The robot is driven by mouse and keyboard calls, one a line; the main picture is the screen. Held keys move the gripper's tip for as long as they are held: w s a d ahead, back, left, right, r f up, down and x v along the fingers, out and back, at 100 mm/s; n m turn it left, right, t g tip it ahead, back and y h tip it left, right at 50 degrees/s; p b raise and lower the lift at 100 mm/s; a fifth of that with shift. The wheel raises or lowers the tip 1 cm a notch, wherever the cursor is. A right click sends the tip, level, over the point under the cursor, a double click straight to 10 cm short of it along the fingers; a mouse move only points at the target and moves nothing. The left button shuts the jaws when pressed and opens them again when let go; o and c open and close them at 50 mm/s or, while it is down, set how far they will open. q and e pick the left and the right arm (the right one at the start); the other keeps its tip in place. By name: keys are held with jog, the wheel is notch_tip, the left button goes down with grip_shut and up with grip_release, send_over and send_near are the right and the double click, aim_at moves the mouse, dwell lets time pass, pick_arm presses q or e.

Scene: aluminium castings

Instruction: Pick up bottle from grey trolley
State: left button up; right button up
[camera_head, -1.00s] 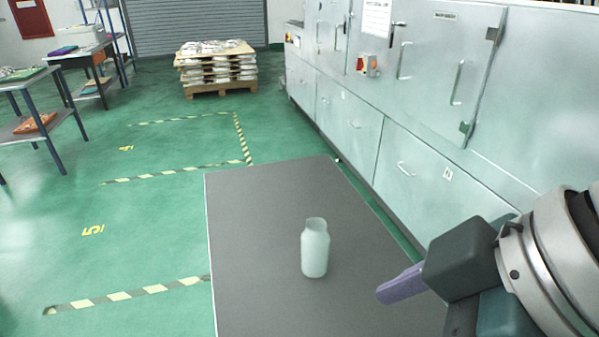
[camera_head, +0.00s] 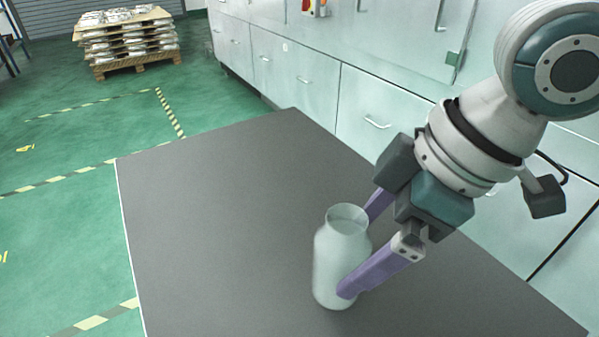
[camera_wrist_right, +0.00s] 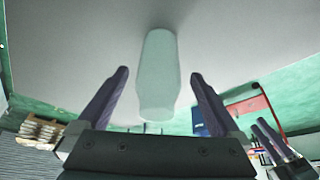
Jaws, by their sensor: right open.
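A pale, translucent white bottle (camera_head: 338,262) stands upright on the grey trolley top (camera_head: 220,210). My right gripper (camera_head: 362,250) has two purple fingers, spread open. One finger is in front of the bottle and the other reaches behind its far side, partly hidden by the bottle. In the right wrist view the bottle (camera_wrist_right: 158,75) shows between the two open fingers (camera_wrist_right: 158,80), with a visible gap on each side.
A row of pale metal cabinets (camera_head: 300,75) with handles runs along the trolley's right side. A loaded pallet (camera_head: 130,45) stands on the green floor at the back left. The rest of the trolley top is clear.

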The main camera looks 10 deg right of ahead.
jog(key=x, duration=0.5)
jog(key=shift+w+a+f+b, duration=0.1)
jog(key=shift+a+b, duration=0.05)
jog(key=shift+b, duration=0.25)
jog(key=c, duration=1.3)
